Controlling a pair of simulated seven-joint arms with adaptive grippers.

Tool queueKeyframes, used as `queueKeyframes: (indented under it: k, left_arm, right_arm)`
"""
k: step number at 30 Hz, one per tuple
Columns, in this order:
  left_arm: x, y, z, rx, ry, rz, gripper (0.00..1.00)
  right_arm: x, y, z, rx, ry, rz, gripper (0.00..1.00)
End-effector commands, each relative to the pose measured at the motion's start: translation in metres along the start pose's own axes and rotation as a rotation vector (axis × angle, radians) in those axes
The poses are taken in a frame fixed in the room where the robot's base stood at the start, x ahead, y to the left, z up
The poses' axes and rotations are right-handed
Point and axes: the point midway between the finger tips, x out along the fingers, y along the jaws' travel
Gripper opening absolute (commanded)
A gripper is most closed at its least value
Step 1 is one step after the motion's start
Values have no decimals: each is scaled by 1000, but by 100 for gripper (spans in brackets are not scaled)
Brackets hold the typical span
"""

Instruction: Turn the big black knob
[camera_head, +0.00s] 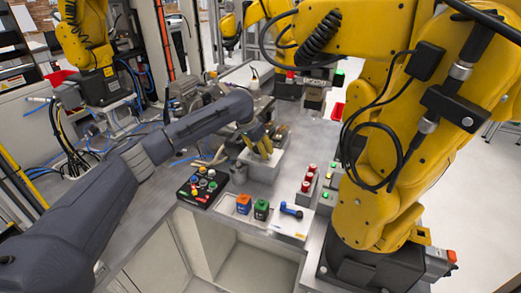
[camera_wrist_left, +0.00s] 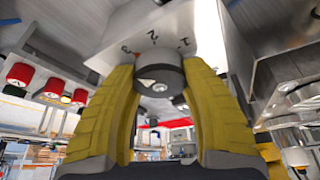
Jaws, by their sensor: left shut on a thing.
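The big black knob (camera_wrist_left: 160,75) sits on the pale face of a grey box, with the marks 1, 2 and 3 around it. A white triangular pointer shows on the knob. My left gripper (camera_wrist_left: 160,95) has its two yellow fingers closed on either side of the knob. In the head view the left gripper (camera_head: 261,142) reaches down onto the grey box (camera_head: 262,170) near the middle of the bench, and its fingers hide the knob there. My right gripper is not in view.
A black button panel (camera_head: 203,187) lies left of the box. Red-topped buttons (camera_head: 308,178) stand to the right, beside a large yellow arm (camera_head: 385,180). Another yellow arm (camera_head: 88,45) stands at the back left.

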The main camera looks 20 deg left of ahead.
Motion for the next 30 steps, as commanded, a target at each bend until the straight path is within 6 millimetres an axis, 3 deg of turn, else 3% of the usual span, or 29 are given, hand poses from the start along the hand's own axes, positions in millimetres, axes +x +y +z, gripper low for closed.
queueKeyframes:
  k: [17,18,25,30]
  left_arm:
    - [1,1,0,-29,-1,-11,16]
    - [1,1,0,-28,-1,-11,50]
    - [1,0,0,-28,-1,-11,75]
    - [0,0,0,-28,-1,-12,75]
  right_arm:
    - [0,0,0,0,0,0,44]
    - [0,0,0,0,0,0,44]
    - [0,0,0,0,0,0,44]
    - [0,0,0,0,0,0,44]
